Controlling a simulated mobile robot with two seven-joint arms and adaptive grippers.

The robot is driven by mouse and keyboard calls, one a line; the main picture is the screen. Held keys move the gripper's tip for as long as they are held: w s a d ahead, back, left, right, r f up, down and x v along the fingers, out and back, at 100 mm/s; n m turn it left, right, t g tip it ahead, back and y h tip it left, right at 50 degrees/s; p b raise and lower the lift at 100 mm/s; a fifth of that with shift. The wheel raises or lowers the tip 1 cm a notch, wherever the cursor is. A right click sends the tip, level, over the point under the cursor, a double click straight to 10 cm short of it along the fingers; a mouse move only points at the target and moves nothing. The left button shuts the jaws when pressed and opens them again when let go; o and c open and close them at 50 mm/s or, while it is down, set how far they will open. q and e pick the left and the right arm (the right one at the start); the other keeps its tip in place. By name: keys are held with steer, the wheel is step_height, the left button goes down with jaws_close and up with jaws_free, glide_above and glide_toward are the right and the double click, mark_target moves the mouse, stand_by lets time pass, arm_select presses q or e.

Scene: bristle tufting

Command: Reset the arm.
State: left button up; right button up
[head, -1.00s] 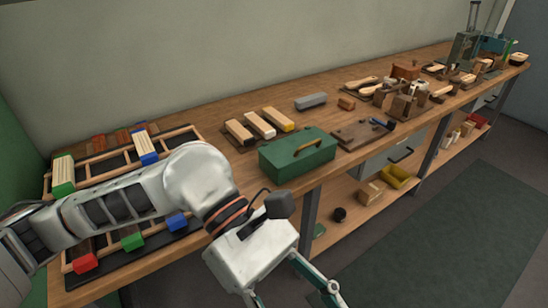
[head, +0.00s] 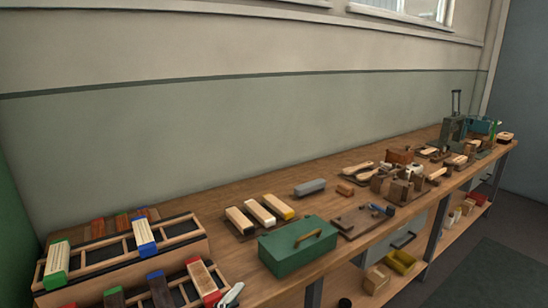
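Only a small pale grey piece, probably part of my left gripper (head: 232,295), shows at the bottom edge of the head view. It is beside the front rack's red-ended block (head: 203,281). The rest of that arm is out of view, and I cannot tell whether its fingers are open or shut. My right gripper is not in view.
The wooden bench (head: 345,205) runs along the wall. Slotted racks with colour-ended blocks (head: 145,237) stand at its left end. A green box (head: 297,247), several brush blocks (head: 262,211) and tools lie further right. Bins (head: 399,262) sit on the lower shelf.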

arm_select(q)
steer(key=s+a+f+n+g+y, duration=0.2)
steer(key=s+a+f, duration=0.3)
steer(key=f, duration=0.5)
steer(key=s+a+f+n+g+y, duration=0.2)
steer(key=s+a+f+n+y, duration=0.2)
steer(key=f, duration=0.6)
steer(key=s+a+f+n+g+y, duration=0.2)
steer(key=s+a+f+n, duration=0.3)
steer(key=f, duration=0.5)
steer(key=shift+s+a+f+g+y, duration=0.2)
steer(key=shift+s+a+g+y, duration=0.25)
steer(key=shift+s, duration=0.3)
steer(key=shift+d, duration=0.1)
